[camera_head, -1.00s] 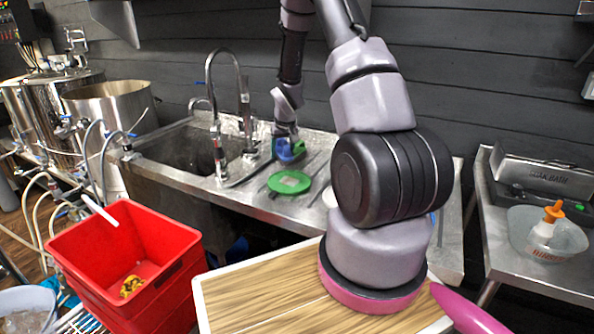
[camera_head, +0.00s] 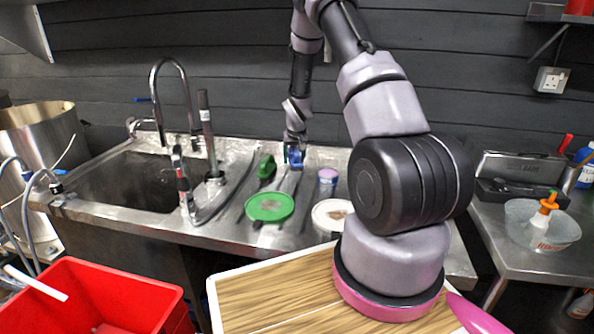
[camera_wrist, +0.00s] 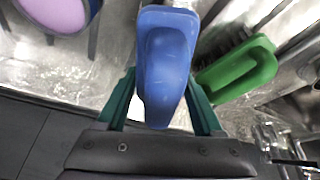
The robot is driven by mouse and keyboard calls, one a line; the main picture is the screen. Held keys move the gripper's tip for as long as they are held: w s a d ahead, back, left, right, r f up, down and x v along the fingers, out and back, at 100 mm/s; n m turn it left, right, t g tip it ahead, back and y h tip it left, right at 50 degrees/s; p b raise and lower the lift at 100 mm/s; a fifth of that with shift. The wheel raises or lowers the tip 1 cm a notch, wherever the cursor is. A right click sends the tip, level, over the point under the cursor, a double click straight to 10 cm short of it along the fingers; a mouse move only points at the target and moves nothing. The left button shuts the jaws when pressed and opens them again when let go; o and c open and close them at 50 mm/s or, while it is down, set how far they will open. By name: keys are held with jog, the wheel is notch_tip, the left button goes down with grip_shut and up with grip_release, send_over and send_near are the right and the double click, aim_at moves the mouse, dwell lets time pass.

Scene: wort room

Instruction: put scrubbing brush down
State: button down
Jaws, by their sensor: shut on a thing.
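The blue scrubbing brush (camera_wrist: 167,60) is held between the teal fingers of my gripper (camera_wrist: 160,88) in the wrist view. In the head view, my gripper (camera_head: 294,150) is over the steel draining board (camera_head: 238,222), with the blue brush (camera_head: 296,160) small beneath it. Whether the brush touches the board I cannot tell; its underside is hidden. A green brush (camera_head: 266,167) lies on the board just left of it, and it also shows at the right of the wrist view (camera_wrist: 240,70).
A purple-topped tub (camera_head: 328,177) stands close on the right of the blue brush. A green round lid (camera_head: 269,207) and a white-topped tub (camera_head: 332,213) are nearer the front. The sink and tap (camera_head: 160,100) are left. A wooden-topped surface (camera_head: 270,295) and red crate (camera_head: 100,295) are in front.

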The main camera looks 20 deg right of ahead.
aim_at(294, 176)
jog(key=shift+f, duration=2.45)
jog(key=shift+f, duration=0.1)
jog(key=shift+c, duration=0.2)
grip_release()
jog(key=shift+a, duration=0.1)
